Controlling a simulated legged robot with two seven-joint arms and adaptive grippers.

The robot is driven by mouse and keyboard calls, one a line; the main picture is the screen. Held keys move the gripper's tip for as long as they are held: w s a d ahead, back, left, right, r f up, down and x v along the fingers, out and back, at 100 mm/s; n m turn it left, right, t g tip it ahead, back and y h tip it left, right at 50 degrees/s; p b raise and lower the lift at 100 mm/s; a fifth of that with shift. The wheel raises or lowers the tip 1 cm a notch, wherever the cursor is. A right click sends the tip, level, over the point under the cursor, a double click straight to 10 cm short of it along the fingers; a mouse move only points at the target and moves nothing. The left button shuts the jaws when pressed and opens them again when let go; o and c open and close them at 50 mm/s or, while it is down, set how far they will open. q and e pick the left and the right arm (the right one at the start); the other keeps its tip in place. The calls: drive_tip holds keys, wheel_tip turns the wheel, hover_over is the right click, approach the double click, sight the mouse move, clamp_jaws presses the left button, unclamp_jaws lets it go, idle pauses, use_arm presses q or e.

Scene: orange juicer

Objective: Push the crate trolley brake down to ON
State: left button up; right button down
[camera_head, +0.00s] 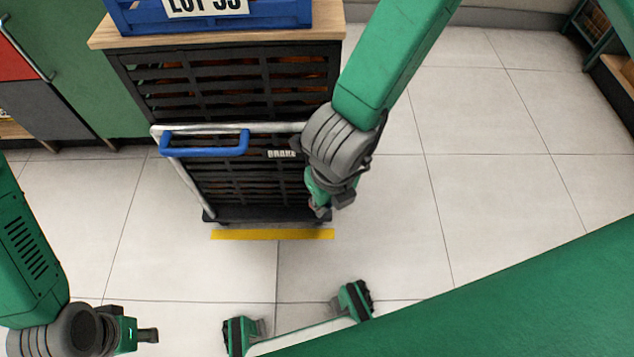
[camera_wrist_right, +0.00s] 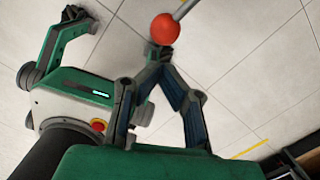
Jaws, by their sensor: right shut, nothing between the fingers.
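The crate trolley (camera_head: 240,180) has a black slatted body, a silver frame and a blue handle (camera_head: 205,144). A BRAKE label (camera_head: 281,154) sits on its upper right face. In the right wrist view a red ball knob (camera_wrist_right: 165,29) ends a grey rod, just beyond my right fingertips; I cannot tell whether they touch. My right gripper (camera_wrist_right: 160,57) is shut and empty. In the head view my right gripper (camera_head: 322,195) is beside the trolley's lower right side, and my wrist hides that edge. My left gripper (camera_head: 148,335) is low at the left, away from the trolley; its opening is unclear.
A yellow floor strip (camera_head: 272,235) lies in front of the trolley. Tiled floor to the right is clear. Shelves stand at the far right, a green cabinet (camera_head: 85,60) at the left.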

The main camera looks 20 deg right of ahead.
wheel_tip(320, 180, up, 12)
drive_tip(key=s, duration=0.1)
idle(0.4)
drive_tip(key=shift+f, duration=0.1)
drive_tip(key=s+d+f+n+h, duration=0.2)
drive_tip(key=s+d+f+n, duration=0.1)
drive_tip(key=d+f+n, duration=1.25)
drive_tip(key=s+d+f+n+y, duration=0.1)
drive_tip(key=s+f+n, duration=0.1)
drive_tip(key=s+n, duration=0.5)
drive_tip(key=s+d+f+n+y, duration=0.1)
drive_tip(key=s+f+n, duration=0.1)
drive_tip(key=n, duration=0.9)
wheel_tip(320, 180, up, 14)
drive_tip(key=p, duration=1.4)
drive_tip(key=shift+a+n+g, duration=0.3)
drive_tip(key=shift+n, duration=0.05)
